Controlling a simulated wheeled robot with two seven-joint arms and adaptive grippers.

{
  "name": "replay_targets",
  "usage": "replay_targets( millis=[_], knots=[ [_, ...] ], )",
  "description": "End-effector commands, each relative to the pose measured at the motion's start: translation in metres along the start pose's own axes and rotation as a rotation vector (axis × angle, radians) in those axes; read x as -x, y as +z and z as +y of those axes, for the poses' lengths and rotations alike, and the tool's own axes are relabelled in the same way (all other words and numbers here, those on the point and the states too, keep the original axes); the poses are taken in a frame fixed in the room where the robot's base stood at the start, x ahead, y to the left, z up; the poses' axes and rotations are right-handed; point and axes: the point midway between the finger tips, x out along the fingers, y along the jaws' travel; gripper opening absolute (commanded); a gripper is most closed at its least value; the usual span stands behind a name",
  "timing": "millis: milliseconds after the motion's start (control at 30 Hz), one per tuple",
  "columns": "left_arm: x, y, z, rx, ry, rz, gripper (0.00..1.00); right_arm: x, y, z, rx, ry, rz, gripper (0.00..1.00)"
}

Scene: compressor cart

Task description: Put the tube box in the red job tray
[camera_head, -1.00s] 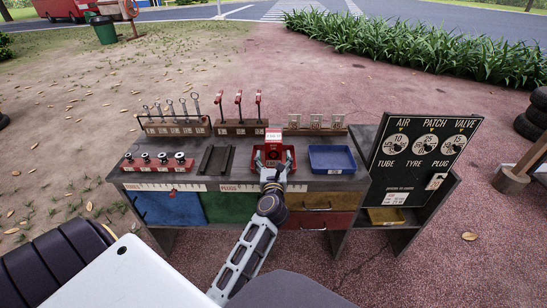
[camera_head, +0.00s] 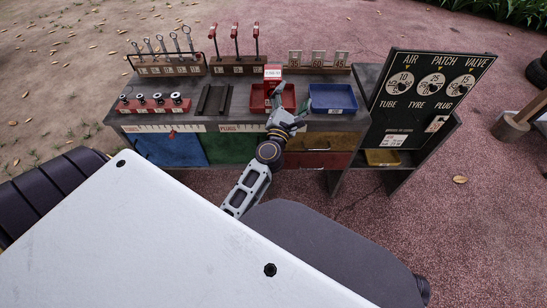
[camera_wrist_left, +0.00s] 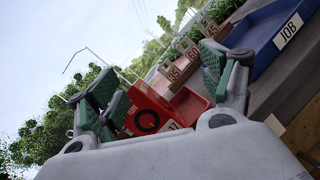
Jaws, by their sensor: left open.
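The tube box (camera_head: 272,73) is red with a white label and stands upright, appearing to be inside the red job tray (camera_head: 256,98) on the bench. In the left wrist view the box (camera_wrist_left: 138,108) shows the word TUBE and a black ring, with part of the red tray (camera_wrist_left: 187,104) beside it. My left gripper (camera_head: 290,102) is open at the front of the red tray and hides part of it. In the wrist view its green-padded fingers (camera_wrist_left: 165,85) are spread apart, with the box beyond them. My right gripper is not in view.
A blue tray (camera_head: 332,99) stands right of the red one. A dark slotted holder (camera_head: 214,100) is to the left. Racks of wrenches (camera_head: 166,66), red-topped tools (camera_head: 237,63) and numbered tags (camera_head: 318,60) line the back. A sign board (camera_head: 428,95) stands at right.

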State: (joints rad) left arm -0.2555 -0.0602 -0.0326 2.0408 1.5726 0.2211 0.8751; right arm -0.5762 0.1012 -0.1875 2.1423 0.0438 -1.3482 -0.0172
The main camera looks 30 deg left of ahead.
Motion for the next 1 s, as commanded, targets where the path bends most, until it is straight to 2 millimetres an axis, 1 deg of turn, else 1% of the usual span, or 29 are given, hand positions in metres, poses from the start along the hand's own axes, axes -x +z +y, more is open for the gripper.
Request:
replay_targets(
  millis=[100,233,367,467,600,667,800,867,1000],
  knots=[
    [0.011,0.015,-0.026,-0.186,-0.099,-0.09,0.8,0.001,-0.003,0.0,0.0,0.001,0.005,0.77],
    [0.028,0.026,-0.058,-0.397,-0.212,-0.191,0.8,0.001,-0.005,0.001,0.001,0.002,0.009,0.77],
    [0.05,0.029,-0.092,-0.605,-0.33,-0.291,0.8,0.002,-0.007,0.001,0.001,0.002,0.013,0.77],
    [0.07,0.026,-0.118,-0.762,-0.427,-0.368,0.8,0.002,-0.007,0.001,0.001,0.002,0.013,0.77],
    [0.102,0.013,-0.152,-0.98,-0.567,-0.475,0.8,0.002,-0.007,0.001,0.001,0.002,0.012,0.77],
    [0.117,0.005,-0.165,-1.07,-0.63,-0.521,0.8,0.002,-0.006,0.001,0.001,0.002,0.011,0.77],
    [0.154,-0.018,-0.191,-1.271,-0.783,-0.629,0.8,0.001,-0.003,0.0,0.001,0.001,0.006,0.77],
    [0.171,-0.03,-0.199,-1.355,-0.851,-0.675,0.8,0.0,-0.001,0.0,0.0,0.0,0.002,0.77],
    [0.21,-0.063,-0.212,-1.538,-1.019,-0.781,0.8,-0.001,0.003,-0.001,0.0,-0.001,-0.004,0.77]
  ],
)
